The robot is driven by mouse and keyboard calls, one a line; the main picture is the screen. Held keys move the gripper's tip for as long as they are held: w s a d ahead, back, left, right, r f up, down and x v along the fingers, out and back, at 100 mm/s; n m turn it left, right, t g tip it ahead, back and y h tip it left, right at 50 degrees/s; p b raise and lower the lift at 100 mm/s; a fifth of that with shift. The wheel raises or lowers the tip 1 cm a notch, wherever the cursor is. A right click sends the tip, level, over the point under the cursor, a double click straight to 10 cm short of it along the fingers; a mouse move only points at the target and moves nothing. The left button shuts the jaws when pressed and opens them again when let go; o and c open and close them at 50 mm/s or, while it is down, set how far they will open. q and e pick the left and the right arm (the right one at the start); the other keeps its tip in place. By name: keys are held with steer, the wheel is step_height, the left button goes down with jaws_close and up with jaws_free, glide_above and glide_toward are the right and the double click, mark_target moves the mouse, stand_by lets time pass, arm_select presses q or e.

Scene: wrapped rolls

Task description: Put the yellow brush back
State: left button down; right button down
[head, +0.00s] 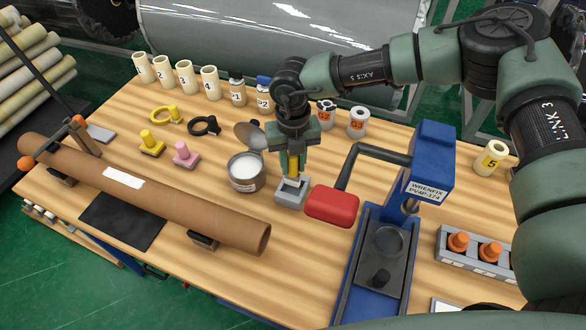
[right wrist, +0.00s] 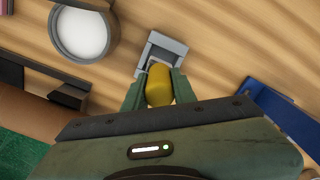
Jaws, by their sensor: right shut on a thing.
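The yellow brush (head: 293,169) is upright between the fingers of my right gripper (head: 292,160), which is shut on it. Its lower end is at the small grey square holder (head: 290,196) on the wooden table. I cannot tell whether it touches the holder's floor. In the right wrist view, the yellow handle (right wrist: 159,86) shows between the fingertips, with the grey holder (right wrist: 166,47) just beyond. The bristles are hidden. My left gripper is not in view.
An open tin of white stuff (head: 245,172) stands just left of the holder. A blue press (head: 428,165) with a red-ended lever (head: 332,204) is close on the right. A brown roll (head: 150,195) lies at the front left. Numbered cups (head: 186,77) stand behind.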

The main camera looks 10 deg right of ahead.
mark_target(293, 172)
step_height(293, 172, down, 4)
steer(key=shift+r+p, duration=0.25)
steer(key=shift+p, duration=0.2)
steer(key=shift+f, duration=0.15)
steer(key=shift+f, duration=0.1)
steer(key=shift+f+b, duration=0.15)
steer(key=shift+b, duration=0.15)
steer(key=c, duration=1.1)
jaws_free()
steer(key=shift+c, duration=0.2)
steer(key=shift+r, duration=0.25)
steer(key=shift+r+p, duration=0.2)
steer(key=shift+p, duration=0.15)
step_height(293, 172, up, 10)
steer(key=b, duration=0.3)
steer(key=shift+r, duration=0.25)
steer(key=shift+s+r, duration=0.1)
steer(key=shift+r, duration=0.5)
